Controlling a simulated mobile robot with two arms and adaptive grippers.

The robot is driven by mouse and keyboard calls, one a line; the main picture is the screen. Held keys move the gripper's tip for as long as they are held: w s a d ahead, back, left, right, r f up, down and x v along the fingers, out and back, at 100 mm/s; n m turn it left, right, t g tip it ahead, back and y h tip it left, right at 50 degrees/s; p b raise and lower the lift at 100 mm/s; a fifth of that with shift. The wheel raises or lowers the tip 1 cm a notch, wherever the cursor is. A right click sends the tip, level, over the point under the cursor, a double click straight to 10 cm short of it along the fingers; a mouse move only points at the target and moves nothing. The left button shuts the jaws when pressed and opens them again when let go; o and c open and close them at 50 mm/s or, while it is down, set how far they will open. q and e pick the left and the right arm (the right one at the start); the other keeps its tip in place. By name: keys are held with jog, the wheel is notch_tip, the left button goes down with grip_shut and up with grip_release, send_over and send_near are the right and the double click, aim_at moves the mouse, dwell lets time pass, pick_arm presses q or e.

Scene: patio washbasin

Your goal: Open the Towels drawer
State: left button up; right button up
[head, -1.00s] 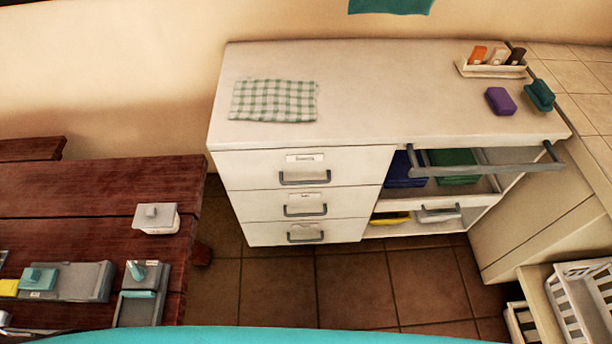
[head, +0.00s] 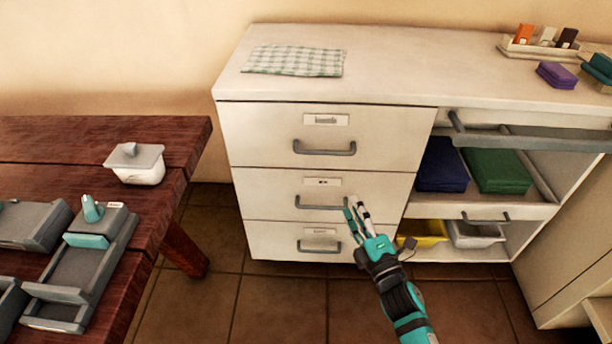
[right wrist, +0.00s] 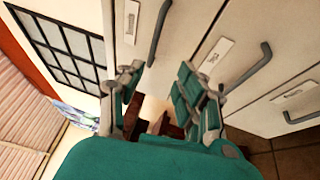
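A white cabinet has a stack of three shut drawers on its left side: top (head: 375,130), middle (head: 240,195) and bottom (head: 275,242). Each has a grey bar handle and a small label too blurred to read for sure, so I cannot tell which is Towels. My right gripper (head: 356,208) is in front of the middle drawer, by the right end of its handle (head: 318,203). In the right wrist view my right gripper (right wrist: 160,88) has its fingers spread with nothing between them. Drawer handles (right wrist: 158,32) show beyond the fingers. My left gripper is out of view.
A grey bar (head: 530,135) juts out at the cabinet's open right side, above blue towels (head: 442,165) and green towels (head: 497,170). A yellow bin (head: 425,229) sits lower. A wooden table (head: 180,150) with containers stands left. Floor before the drawers is clear.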

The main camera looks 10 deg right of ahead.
aim_at(326, 151)
jog(key=w+r, duration=0.1)
jog(key=w, duration=0.4)
jog(key=w+a+r, duration=0.1)
jog(key=w, duration=0.5)
jog(key=w+a+r+b, duration=0.1)
jog(key=w, duration=0.5)
jog(key=shift+w+a+r, duration=0.1)
jog(key=shift+a+r, duration=0.05)
jog(key=shift+r, duration=0.2)
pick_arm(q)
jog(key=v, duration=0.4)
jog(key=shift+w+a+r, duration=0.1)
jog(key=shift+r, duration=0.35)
pick_arm(e)
grip_shut()
